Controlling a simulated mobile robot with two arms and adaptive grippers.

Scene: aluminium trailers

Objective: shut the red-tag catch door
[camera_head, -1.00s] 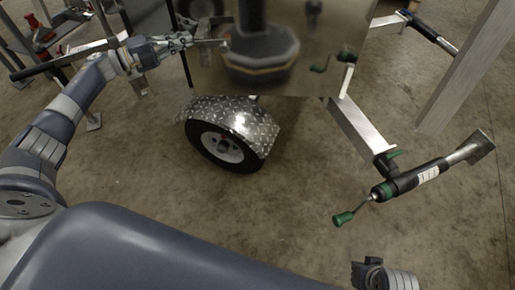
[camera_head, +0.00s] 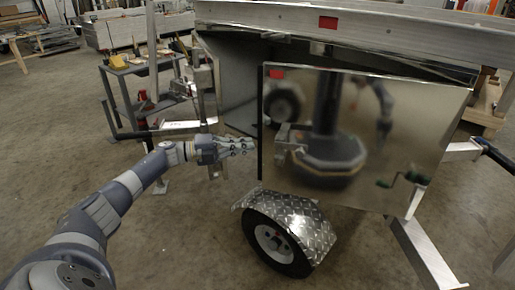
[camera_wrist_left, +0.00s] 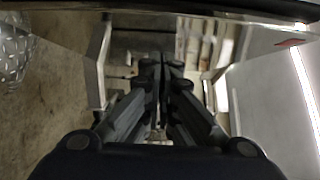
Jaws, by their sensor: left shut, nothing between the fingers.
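The door (camera_head: 440,120) is a shiny mirror-like panel on the trailer's side, with a red tag (camera_head: 277,73) at its top left corner. It stands partly open: a dark gap shows along its top and the trailer's inside shows left of its free left edge. My left gripper (camera_head: 253,146) is shut and empty, with its tips close to that edge; I cannot tell whether they touch. Its shut fingers (camera_wrist_left: 160,72) show in the left wrist view, below a shiny panel along the top. My right gripper is not in view.
The trailer's top rail (camera_head: 400,27) carries another red tag (camera_head: 328,22). A wheel (camera_head: 275,243) under a diamond-plate fender (camera_head: 293,218) lies below the door. A grey shelf cart (camera_head: 150,90) stands behind my left arm. The floor at lower left is clear.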

